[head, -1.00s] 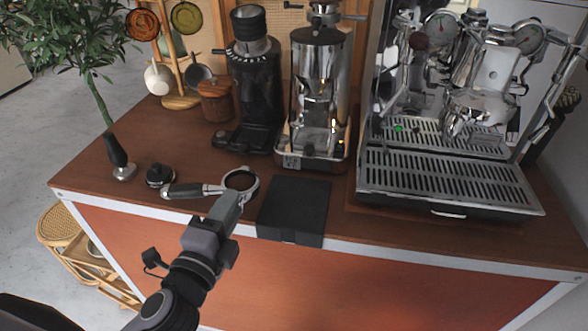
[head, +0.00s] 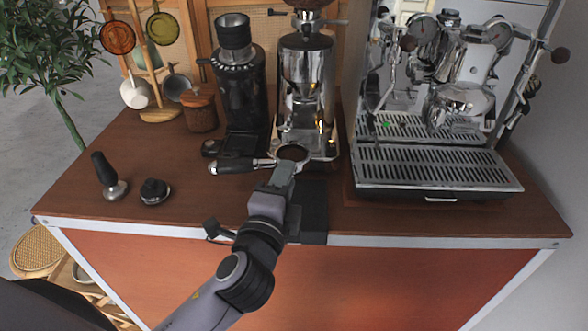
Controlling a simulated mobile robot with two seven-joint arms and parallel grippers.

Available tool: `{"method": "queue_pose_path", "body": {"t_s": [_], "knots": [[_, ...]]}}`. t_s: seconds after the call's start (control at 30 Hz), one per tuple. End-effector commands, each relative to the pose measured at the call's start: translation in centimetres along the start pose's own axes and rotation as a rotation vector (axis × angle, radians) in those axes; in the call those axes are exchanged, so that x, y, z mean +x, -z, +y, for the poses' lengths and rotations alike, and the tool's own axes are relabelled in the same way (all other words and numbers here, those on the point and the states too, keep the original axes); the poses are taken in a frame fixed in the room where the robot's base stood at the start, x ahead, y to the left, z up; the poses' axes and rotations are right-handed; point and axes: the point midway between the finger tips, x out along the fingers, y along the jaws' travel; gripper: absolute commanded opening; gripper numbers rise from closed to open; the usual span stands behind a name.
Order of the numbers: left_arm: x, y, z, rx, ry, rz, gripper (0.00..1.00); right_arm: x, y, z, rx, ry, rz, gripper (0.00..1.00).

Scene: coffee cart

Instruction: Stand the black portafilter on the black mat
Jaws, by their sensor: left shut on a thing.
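The black portafilter (head: 238,166) has a dark handle pointing left and a metal basket ring at its right end. My left gripper (head: 287,168) is shut on it at the basket end. The portafilter shows in front of the two grinders, and its basket overlaps the chrome grinder's base in the picture. I cannot tell exactly how high it is held. The black mat (head: 314,212) lies at the counter's front edge, just right of my left gripper. My left arm hides the mat's left part. My right gripper is not in view.
A chrome grinder (head: 306,88) and a black grinder (head: 243,95) stand behind. An espresso machine (head: 435,165) fills the right. A tamper (head: 108,176) and a small black-topped tool (head: 154,191) stand at the left. The counter's left middle is clear.

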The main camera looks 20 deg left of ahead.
Motion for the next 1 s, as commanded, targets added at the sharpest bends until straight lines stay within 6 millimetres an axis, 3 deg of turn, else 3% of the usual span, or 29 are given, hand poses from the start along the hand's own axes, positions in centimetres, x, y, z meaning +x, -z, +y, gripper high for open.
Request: {"method": "queue_pose_path", "body": {"t_s": [0.1, 0.27, 0.57, 0.8, 1.0], "knots": [[0.6, 1.1, -1.4, 0.001, 0.006, -0.005, 0.0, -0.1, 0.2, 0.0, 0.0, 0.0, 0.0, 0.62], [0.8, 1.5, -1.2, 0.004, 0.003, -0.008, 0.0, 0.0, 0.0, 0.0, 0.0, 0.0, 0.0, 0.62], [0.8, 1.4, 1.1, 0.005, 0.002, -0.007, 0.0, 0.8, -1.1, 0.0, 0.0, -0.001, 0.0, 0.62], [0.8, 1.4, 3.9, 0.004, 0.003, -0.006, 0.0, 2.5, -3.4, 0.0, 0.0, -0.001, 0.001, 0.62], [0.7, 1.4, 5.2, 0.004, 0.004, -0.006, 0.0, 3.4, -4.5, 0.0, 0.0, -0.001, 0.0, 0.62]]}}
